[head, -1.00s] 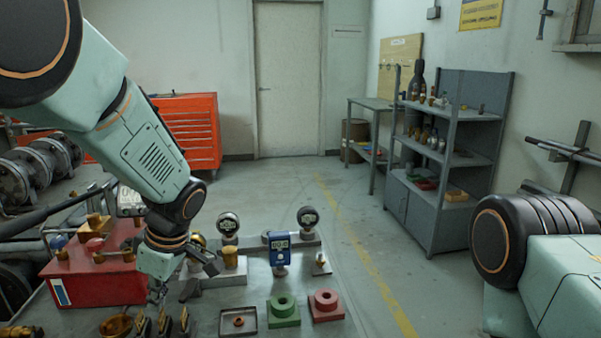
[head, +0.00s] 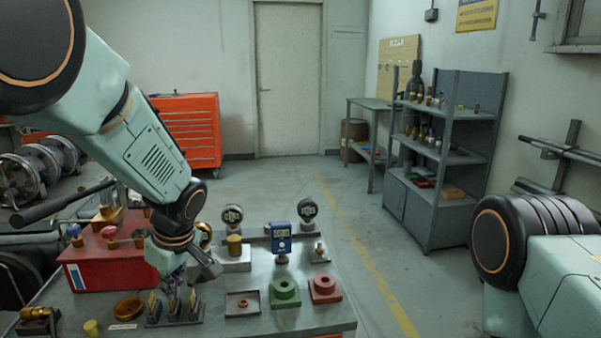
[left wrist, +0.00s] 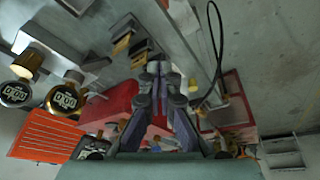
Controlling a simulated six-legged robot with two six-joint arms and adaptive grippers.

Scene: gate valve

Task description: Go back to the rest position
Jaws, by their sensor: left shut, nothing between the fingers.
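My left arm (head: 150,160) comes in from the upper left and hangs down over the workbench (head: 275,323). My left gripper (head: 185,278) is above the left half of the bench, in front of the red box (head: 105,262), pointing down. In the left wrist view its fingers (left wrist: 160,72) are together with nothing between them. In the head view the fingertips are dark and small, near upright pieces in a black holder (head: 175,318); I cannot tell the exact gap. My right arm (head: 545,260) shows only in part at the right; its gripper is out of view.
The bench carries gauges (head: 232,216), a blue meter (head: 281,240), a green block (head: 284,292), a red block (head: 324,288) and a grey tray (head: 242,303). A grey shelf (head: 450,160) stands at the right. The floor between bench and shelf is clear.

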